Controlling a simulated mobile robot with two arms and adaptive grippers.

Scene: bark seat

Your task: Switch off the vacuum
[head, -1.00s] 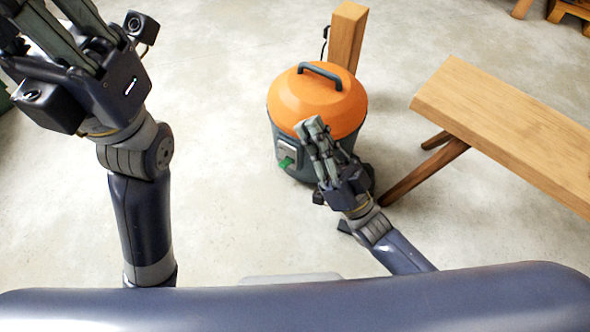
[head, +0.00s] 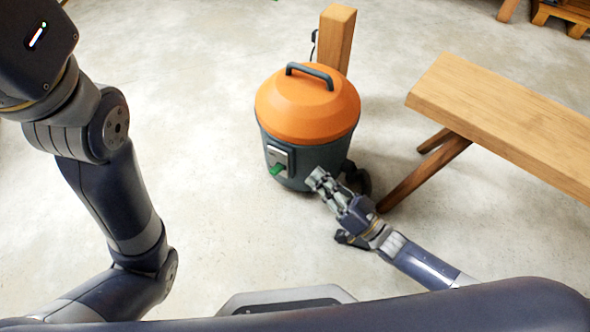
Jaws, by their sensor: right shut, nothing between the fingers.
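The vacuum stands upright on the floor, with an orange domed lid (head: 306,105), a black top handle (head: 310,74) and a dark grey drum (head: 318,157). A metal switch plate (head: 279,157) with a green lever (head: 277,169) is on its front left side. The lever's end points down and to the left. My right gripper (head: 315,179) is shut and empty, just right of the lever and in front of the drum. I cannot tell whether it touches the drum. Only the housing of my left gripper (head: 38,42) shows at the top left; its fingers are out of frame.
A wooden bench (head: 510,115) with slanted legs stands to the right of the vacuum. A wooden post (head: 336,37) rises right behind the vacuum. The concrete floor (head: 200,130) left of the vacuum is clear. Wooden furniture (head: 562,17) is at the far top right.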

